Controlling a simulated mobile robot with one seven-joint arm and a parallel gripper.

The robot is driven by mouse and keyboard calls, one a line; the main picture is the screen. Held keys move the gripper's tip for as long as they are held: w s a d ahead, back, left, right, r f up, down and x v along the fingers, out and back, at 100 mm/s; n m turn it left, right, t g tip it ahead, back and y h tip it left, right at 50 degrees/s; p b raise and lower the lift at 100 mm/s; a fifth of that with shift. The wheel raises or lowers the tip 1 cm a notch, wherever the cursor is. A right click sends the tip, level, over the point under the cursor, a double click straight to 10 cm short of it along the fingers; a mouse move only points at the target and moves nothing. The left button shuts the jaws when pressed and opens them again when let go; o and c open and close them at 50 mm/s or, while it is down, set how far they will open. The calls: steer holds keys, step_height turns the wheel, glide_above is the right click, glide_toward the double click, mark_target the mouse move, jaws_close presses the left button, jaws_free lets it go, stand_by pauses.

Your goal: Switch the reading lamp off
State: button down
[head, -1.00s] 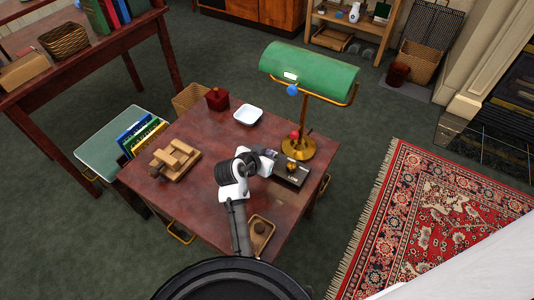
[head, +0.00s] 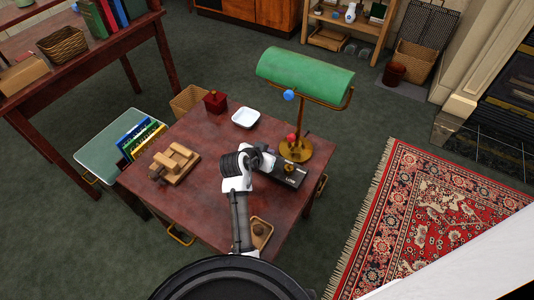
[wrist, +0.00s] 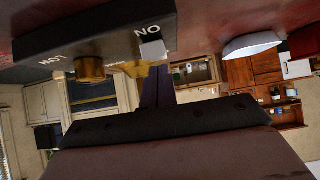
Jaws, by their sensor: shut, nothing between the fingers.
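The reading lamp (head: 305,75) has a green shade on a brass stand, at the back right of the wooden table. A blue ball (head: 289,95) hangs under the shade, and a red knob (head: 291,137) is low on the stand. I cannot tell whether the lamp is lit. A black control box (head: 290,177) lies in front of the lamp base. In the wrist view the box (wrist: 110,42) shows inverted lettering, a brass knob (wrist: 90,69) and a pale switch piece (wrist: 152,50). My gripper (wrist: 158,88) is shut and empty, close by the box; contact cannot be told.
On the table (head: 215,215) are a white dish (head: 246,118), a red box (head: 215,102), a wooden block piece (head: 174,163) and a small tray (head: 259,233) near my arm. A patterned rug (head: 430,220) lies on the right.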

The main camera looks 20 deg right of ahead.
steer(key=shift+r, duration=0.15)
steer(key=shift+w+d+r+p, duration=0.1)
steer(key=shift+r+p, duration=0.25)
steer(key=shift+p, duration=0.1)
steer(key=r+p, duration=0.3)
steer(key=r, duration=0.1)
steer(key=shift+w+d, duration=0.2)
steer(key=shift+d, duration=0.05)
steer(key=d+r+b+v, duration=0.1)
steer(key=b+v, duration=0.1)
steer(key=v, duration=0.7)
steer(key=shift+w+r, duration=0.3)
steer(key=shift+w, duration=0.1)
